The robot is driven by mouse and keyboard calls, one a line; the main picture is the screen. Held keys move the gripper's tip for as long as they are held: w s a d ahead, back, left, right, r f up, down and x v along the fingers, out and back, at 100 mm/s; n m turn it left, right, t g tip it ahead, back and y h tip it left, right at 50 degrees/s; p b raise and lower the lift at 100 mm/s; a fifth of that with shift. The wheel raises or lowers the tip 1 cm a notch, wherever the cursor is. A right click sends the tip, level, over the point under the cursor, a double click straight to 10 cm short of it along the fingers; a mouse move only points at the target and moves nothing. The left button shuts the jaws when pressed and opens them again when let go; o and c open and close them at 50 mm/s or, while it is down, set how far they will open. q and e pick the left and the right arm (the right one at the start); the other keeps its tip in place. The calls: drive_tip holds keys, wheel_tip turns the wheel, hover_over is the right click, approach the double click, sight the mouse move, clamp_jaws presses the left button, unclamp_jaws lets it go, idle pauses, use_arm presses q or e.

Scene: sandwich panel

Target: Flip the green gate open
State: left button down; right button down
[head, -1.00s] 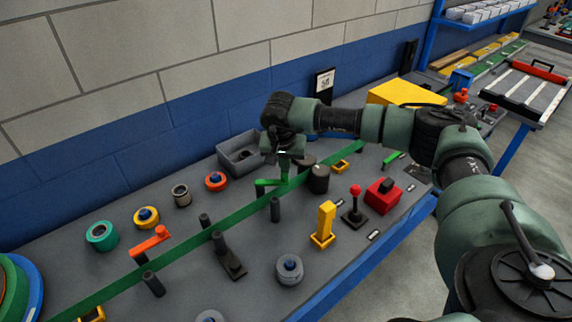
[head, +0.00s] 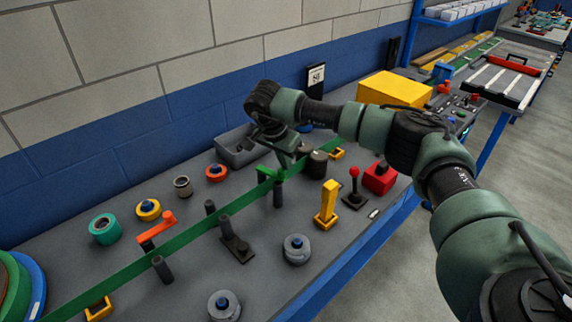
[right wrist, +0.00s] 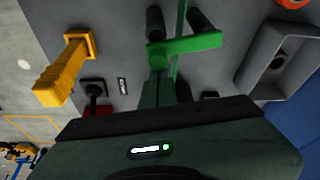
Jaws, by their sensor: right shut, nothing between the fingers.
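The green gate (head: 268,173) is a short bright green arm on a pivot beside the dark green belt strip (head: 190,232). In the right wrist view the green gate (right wrist: 195,45) reaches rightward from its round pivot end, across the strip. My right gripper (head: 286,165) is shut with nothing held. It points down, tilted, close to the gate's pivot end. In the right wrist view its fingers (right wrist: 167,88) are just below the pivot end; I cannot tell whether they touch it. My left gripper is out of view.
An orange gate (head: 155,230) stands farther left along the strip. Dark posts (head: 278,194) flank the strip. A yellow lever (head: 327,204), a red-knobbed joystick (head: 355,186) and a red block (head: 380,178) stand to the right. A grey bin (head: 238,148) is behind, near the wall.

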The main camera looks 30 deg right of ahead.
drive_tip(key=shift+s+a, duration=0.4)
drive_tip(key=shift+a, duration=0.1)
drive_tip(key=shift+s+a, duration=0.1)
drive_tip(key=shift+a, duration=0.2)
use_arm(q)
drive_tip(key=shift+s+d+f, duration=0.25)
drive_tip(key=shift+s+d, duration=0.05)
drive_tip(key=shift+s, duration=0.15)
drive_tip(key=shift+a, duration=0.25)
use_arm(e)
drive_tip(key=shift+s+a+f, duration=0.1)
